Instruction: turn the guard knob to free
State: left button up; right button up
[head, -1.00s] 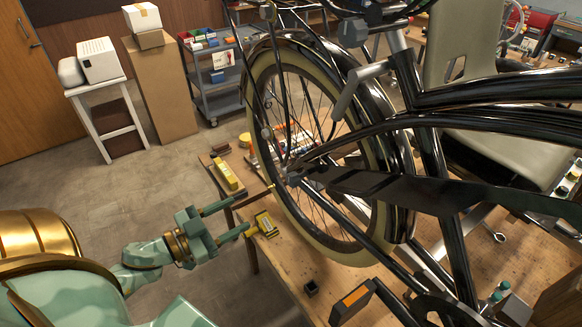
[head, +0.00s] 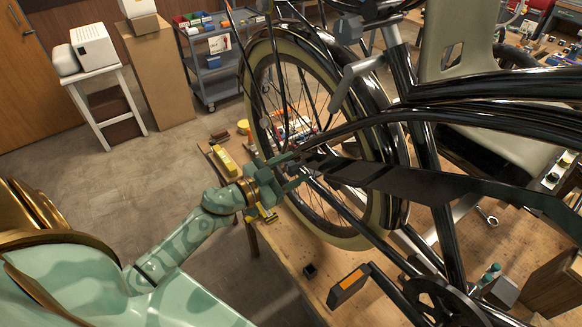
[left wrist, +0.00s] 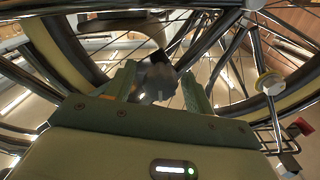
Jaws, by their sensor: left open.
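The black chain guard (head: 352,173) runs from the wheel hub toward the lower right in the head view. A dark grey block, which looks like the guard knob (left wrist: 158,78), shows between my left fingers in the left wrist view. The knob's setting cannot be read. In the head view my gripper mostly hides it. My right gripper is not in view.
The spoked wheel (head: 262,95) and the black frame tubes stand close around my left gripper. A wooden workbench (head: 345,278) lies below, with a yellow block (head: 224,161) near its edge. A grey cart (head: 212,75) stands behind.

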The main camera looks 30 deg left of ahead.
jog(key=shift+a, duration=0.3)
pick_arm(q)
jog(key=c, duration=1)
jog(key=shift+o, duration=0.2)
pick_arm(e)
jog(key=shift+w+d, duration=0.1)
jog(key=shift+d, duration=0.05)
pick_arm(q)
jog(key=shift+m, duration=0.4)
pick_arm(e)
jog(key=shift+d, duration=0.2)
pick_arm(q)
jog(key=shift+m, duration=0.9)
jog(key=m, duration=0.5)
jog(key=m+b, duration=0.1)
jog(key=m, duration=0.4)
jog(key=shift+f, duration=0.1)
jog(key=m+b, duration=0.1)
jog(key=m, duration=0.4)
jog(key=shift+b, duration=0.4)
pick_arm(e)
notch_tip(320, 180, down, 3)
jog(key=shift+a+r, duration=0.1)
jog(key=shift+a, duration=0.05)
pick_arm(q)
jog(key=shift+m, duration=0.4)
